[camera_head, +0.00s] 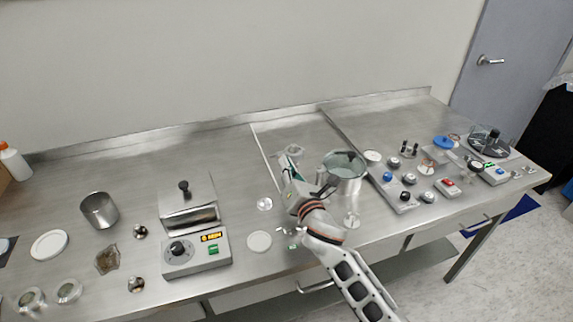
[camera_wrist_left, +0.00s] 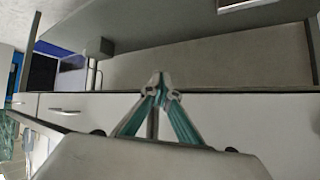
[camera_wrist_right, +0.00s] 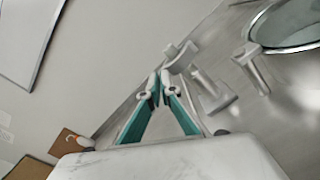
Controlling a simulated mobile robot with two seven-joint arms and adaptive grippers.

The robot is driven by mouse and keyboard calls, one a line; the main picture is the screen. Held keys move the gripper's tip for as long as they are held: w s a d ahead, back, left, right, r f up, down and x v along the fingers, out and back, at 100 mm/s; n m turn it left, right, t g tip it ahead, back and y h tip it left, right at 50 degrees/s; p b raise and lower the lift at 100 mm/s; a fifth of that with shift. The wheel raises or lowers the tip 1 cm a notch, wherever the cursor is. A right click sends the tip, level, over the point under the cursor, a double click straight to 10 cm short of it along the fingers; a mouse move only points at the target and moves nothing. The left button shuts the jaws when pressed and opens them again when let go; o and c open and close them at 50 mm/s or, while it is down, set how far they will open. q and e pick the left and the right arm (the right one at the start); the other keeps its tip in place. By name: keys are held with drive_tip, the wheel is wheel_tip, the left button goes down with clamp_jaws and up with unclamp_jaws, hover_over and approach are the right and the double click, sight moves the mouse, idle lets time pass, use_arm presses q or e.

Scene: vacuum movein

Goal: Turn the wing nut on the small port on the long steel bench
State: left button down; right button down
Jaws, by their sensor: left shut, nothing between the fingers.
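The long steel bench (camera_head: 110,165) runs across the head view. A steel chamber (camera_head: 345,170) with a glass-like top stands on it, and its rim (camera_wrist_right: 283,45) shows in the right wrist view. A small metal fitting (camera_head: 293,150), apparently the small port, stands left of the chamber. My right gripper (camera_head: 291,172) is beside it. In the right wrist view its fingertips (camera_wrist_right: 160,85) are close together, next to grey metal pieces (camera_wrist_right: 180,57). I cannot make out the wing nut or whether anything is between the tips. My left gripper (camera_wrist_left: 160,82) is shut and empty, facing the cabinet front.
A control box (camera_head: 196,253) with a dial and a steel block (camera_head: 188,204) stand left of my right arm. A steel cup (camera_head: 100,210) is further left. A panel of knobs (camera_head: 402,190) and a turntable (camera_head: 487,143) are right.

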idle(0.4)
drive_tip(key=c, duration=2.4)
unclamp_jaws()
drive_tip(key=shift+c, duration=0.2)
drive_tip(key=shift+s, duration=0.1)
drive_tip(key=v, duration=1.2)
